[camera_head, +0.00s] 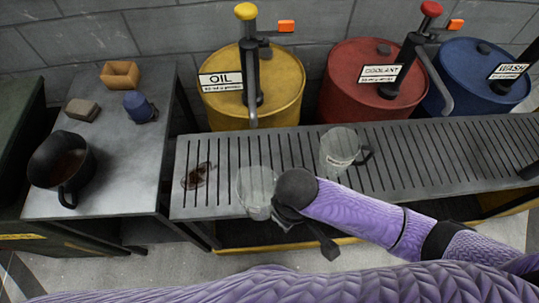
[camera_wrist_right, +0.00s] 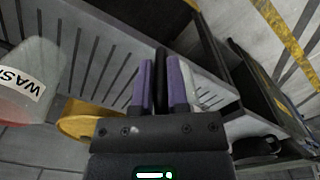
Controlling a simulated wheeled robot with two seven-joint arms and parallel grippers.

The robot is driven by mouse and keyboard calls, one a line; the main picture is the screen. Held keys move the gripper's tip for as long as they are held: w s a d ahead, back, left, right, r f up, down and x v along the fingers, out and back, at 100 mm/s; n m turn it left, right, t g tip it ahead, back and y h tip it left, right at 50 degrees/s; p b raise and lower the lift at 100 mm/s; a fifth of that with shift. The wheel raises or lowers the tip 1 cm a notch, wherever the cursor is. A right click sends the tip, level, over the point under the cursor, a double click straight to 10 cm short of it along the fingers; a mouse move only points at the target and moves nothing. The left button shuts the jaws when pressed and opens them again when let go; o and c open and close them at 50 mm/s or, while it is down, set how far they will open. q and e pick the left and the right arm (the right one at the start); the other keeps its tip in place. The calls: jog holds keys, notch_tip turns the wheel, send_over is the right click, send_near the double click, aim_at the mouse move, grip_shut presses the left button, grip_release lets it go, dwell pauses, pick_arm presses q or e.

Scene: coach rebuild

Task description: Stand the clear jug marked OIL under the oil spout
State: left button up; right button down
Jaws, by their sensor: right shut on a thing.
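The yellow drum labelled OIL (camera_head: 222,82) stands behind the slatted bench, and its spout (camera_head: 252,108) hangs over the bench's back edge. A clear jug (camera_head: 257,190) is at the bench's front edge, nearer to me than the oil spout. No label shows on it. My right gripper (camera_head: 283,208) is at its right side, mostly hidden by my wrist. In the right wrist view the fingers (camera_wrist_right: 160,90) are shut on a black handle (camera_wrist_right: 161,66), with part of the clear jug behind. I cannot tell whether the jug touches the slats. My left gripper is not in view.
A second clear jug (camera_head: 338,150) with a black handle stands on the slatted bench (camera_head: 430,160). A jug reading WASH (camera_wrist_right: 25,85) shows in the wrist view. Red (camera_head: 350,85) and blue (camera_head: 470,75) drums stand behind. A side table (camera_head: 120,165) holds a dark pitcher (camera_head: 62,165).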

jog(key=w+f+b, duration=0.1)
jog(key=w+b, duration=0.1)
jog(key=w, duration=0.2)
jog(key=w+f+b, duration=0.1)
jog(key=w+b, duration=0.2)
jog(key=w, duration=0.2)
jog(key=w+f+b, duration=0.2)
jog(key=w, duration=0.3)
jog(key=shift+r, duration=0.2)
jog(key=c, duration=0.7)
grip_release()
jog(key=shift+f, duration=0.1)
jog(key=shift+c, duration=0.2)
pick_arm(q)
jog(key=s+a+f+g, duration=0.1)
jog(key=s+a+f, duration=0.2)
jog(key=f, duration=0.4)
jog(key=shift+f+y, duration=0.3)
pick_arm(e)
jog(key=shift+o, duration=0.6)
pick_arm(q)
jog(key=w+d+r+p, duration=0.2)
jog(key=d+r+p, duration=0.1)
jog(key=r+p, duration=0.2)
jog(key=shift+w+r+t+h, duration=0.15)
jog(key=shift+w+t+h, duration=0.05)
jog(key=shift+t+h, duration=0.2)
pick_arm(e)
notch_tip(320, 180, up, 12)
jog(key=shift+a, duration=0.1)
